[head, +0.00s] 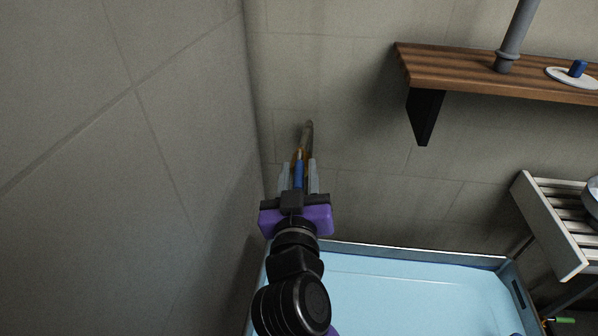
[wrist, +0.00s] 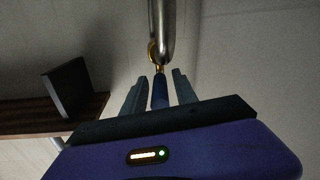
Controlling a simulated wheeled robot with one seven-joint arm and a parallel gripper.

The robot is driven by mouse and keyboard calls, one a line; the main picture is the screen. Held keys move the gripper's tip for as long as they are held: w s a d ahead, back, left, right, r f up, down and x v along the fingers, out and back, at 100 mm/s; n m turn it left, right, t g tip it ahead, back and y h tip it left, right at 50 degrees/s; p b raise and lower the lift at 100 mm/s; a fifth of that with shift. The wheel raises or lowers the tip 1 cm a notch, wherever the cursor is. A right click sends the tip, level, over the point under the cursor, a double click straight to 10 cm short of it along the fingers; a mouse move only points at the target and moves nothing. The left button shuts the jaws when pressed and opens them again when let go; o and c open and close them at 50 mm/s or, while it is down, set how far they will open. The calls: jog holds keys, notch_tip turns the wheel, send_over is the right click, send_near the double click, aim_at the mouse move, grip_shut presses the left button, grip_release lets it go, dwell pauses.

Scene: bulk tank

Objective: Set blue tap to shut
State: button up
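The blue tap handle (head: 299,174) is at the wall in the corner, on a brass fitting of a grey metal pipe (head: 308,130). My gripper (head: 299,170) reaches up to it, with one finger on each side of the handle. In the wrist view the blue handle (wrist: 160,92) lies between the two fingers of my gripper (wrist: 158,82), with a visible gap on both sides. The fingers are open and do not appear to touch it. The brass fitting (wrist: 154,52) and the pipe (wrist: 162,25) are just beyond the fingertips. The handle's lower end is hidden by my gripper body.
A tiled wall (head: 120,150) rises close on the left. A wooden shelf (head: 450,75) on a black bracket (head: 425,115) is at the upper right. A light blue tank (head: 420,295) lies below. A slatted rack (head: 550,220) stands at the right. A green-handled item (head: 565,320) is at lower right.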

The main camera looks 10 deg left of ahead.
grip_shut()
dwell(1.2)
